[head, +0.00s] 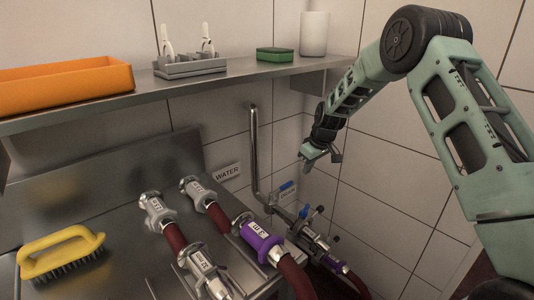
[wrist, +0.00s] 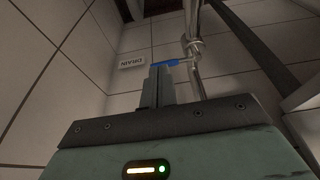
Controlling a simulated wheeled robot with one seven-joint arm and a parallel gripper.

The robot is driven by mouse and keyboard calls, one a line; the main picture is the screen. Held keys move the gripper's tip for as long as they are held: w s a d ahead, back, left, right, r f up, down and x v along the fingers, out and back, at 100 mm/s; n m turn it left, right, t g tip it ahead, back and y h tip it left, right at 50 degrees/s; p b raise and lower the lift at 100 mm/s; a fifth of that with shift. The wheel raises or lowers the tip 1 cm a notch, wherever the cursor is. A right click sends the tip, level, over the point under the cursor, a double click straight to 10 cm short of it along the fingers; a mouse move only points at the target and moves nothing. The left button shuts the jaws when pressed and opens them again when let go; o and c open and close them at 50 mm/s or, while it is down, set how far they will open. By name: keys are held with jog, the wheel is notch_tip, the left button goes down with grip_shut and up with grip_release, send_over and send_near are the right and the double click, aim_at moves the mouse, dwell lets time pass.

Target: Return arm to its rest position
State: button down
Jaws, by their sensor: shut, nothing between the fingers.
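My arm is pale green and bent at a high elbow at the right of the head view. My gripper (head: 309,158) hangs in front of the tiled wall, above and right of the hose couplings. It holds nothing. In the wrist view the fingers (wrist: 163,77) stand together, shut, in front of a blue valve handle (wrist: 170,63). They look apart from the handle, but I cannot tell the gap for certain. The blue handle on the wall pipe also shows in the head view (head: 286,186).
A steel shelf (head: 240,72) carries an orange tray (head: 65,85), a grey holder, a green sponge (head: 275,54) and a white cup (head: 314,33). Below lie several hose couplings, one purple (head: 257,239), and a yellow brush (head: 60,252). A steel pipe (head: 254,150) runs down the wall.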

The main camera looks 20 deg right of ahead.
jog(key=s+a+r+n+g+y+p, duration=0.1)
jog(key=s+a+r+p, duration=0.1)
jog(key=s+a+r, duration=0.7)
jog(key=s+a+r+n+g+p, duration=0.1)
jog(key=s+a+r, duration=0.4)
jog(key=s+a, duration=0.75)
jog(key=s+a+r+h+p, duration=0.1)
jog(key=s, duration=1.1)
jog(key=s+a+r+g+p, duration=0.1)
jog(key=s+r, duration=0.1)
jog(key=s, duration=0.9)
jog(key=shift+s+a+r+n+h, duration=0.2)
jog(key=shift+s+r+n+h, duration=0.05)
jog(key=shift+s+n+h, duration=0.15)
jog(key=shift+w, duration=0.1)
